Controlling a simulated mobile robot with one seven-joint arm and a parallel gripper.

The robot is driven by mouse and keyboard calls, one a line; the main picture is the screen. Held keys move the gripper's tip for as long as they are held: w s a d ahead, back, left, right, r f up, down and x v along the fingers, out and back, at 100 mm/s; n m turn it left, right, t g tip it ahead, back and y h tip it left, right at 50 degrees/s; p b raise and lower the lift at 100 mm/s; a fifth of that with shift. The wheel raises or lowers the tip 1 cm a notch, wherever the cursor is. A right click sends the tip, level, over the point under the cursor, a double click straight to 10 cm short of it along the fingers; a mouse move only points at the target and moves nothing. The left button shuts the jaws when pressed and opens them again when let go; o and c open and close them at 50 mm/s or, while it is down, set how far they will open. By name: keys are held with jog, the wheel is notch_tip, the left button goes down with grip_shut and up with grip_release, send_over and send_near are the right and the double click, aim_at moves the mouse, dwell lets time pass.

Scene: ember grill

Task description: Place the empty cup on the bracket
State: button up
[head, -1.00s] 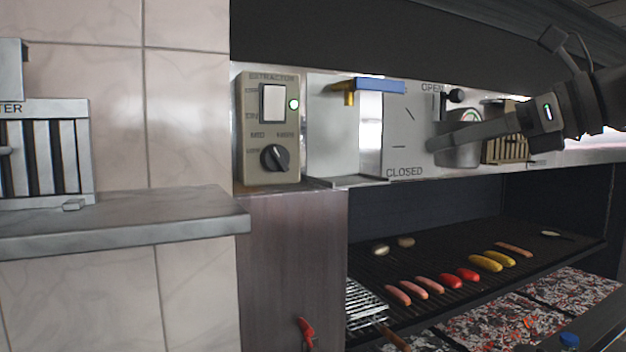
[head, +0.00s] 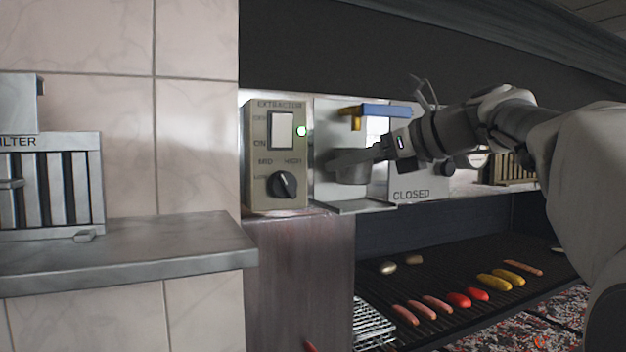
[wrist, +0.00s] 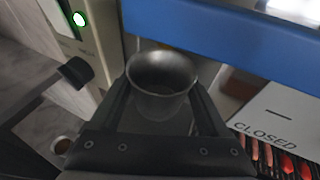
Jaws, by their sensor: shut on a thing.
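My gripper (head: 338,164) is shut on the metal cup (head: 353,171) and holds it upright in front of the grey back plate, below the brass tap (head: 351,122) with the blue lever (head: 396,110). In the wrist view the cup (wrist: 163,100) sits between both fingers, and its open top shows a dark, empty-looking inside. The bracket, seen as a thin metal ledge (head: 355,207) at the foot of the plate, is a little lower than the cup in the head view. A gap shows between them; their depth difference is unclear. The wrist view hides the ledge.
The extractor box (head: 276,190) with its knob (head: 283,185) and green light stands close left of the cup. The blue lever (wrist: 230,35) crosses just beyond the cup. The CLOSED panel (head: 411,194) is to the right. The grill (head: 450,275) with sausages lies below.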

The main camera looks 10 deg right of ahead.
aim_at(369, 178)
jog(key=shift+f, duration=1.65)
jog(key=shift+d+f, duration=0.1)
jog(key=o, duration=1.2)
jog(key=shift+o, duration=0.2)
jog(key=v, duration=1.2)
jog(key=shift+b, duration=0.35)
jog(key=shift+s, duration=0.1)
